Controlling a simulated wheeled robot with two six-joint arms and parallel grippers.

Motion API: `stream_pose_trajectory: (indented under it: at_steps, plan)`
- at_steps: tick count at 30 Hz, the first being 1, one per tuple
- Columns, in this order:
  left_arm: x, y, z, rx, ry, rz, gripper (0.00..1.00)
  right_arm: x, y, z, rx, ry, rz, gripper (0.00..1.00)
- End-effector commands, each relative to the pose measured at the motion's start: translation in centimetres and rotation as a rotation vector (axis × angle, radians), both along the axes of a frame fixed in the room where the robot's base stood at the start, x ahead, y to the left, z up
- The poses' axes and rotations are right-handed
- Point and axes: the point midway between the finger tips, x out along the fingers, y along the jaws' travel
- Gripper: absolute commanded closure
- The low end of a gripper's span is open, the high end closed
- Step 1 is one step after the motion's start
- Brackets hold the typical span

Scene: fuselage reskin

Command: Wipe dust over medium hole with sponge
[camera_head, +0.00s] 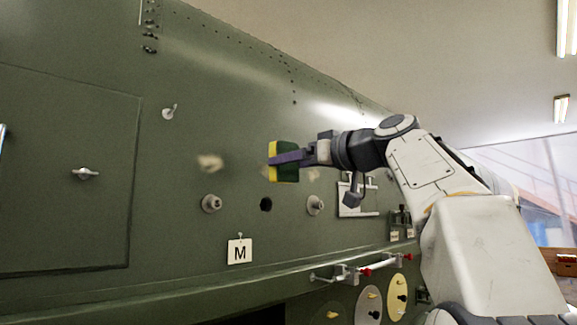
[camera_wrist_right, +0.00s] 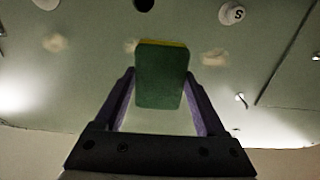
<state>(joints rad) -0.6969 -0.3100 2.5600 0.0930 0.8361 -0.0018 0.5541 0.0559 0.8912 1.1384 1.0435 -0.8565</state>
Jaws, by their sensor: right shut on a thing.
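The sponge (camera_head: 287,174), green with a yellow face, is held between the purple fingers of my right gripper (camera_head: 288,157). In the right wrist view the sponge (camera_wrist_right: 160,78) stands between both fingers. Its yellow side faces the green fuselage skin; whether it touches is not clear. The dark medium hole (camera_head: 266,204) lies below and left of the sponge, near the M tag (camera_head: 239,251). Tan dust patches show to the left (camera_head: 209,162) and right (camera_head: 314,174). A middle patch (camera_wrist_right: 130,46) is partly hidden by the sponge. My left gripper is not in view.
Round fittings (camera_head: 211,203) and (camera_head: 315,204) stick out on either side of the hole. A small latch (camera_head: 169,112) projects higher up. A ledge with a rail and red-ended clamps (camera_head: 366,272) runs below. The upper skin is mostly clear.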

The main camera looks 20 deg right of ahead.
Motion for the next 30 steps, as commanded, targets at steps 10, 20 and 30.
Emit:
stream_pose_trajectory:
  at_steps: [10, 20, 30]
  plan:
    - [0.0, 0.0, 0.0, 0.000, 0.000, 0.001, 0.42, 0.0, 0.0, 0.0, 0.000, 0.000, 0.000, 0.72]
    - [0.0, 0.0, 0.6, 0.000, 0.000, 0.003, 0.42, 1.9, 0.7, 0.1, 0.002, 0.001, 0.002, 0.72]
    - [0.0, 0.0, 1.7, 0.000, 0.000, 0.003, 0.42, 5.3, 2.0, 0.0, 0.001, -0.001, 0.001, 0.72]
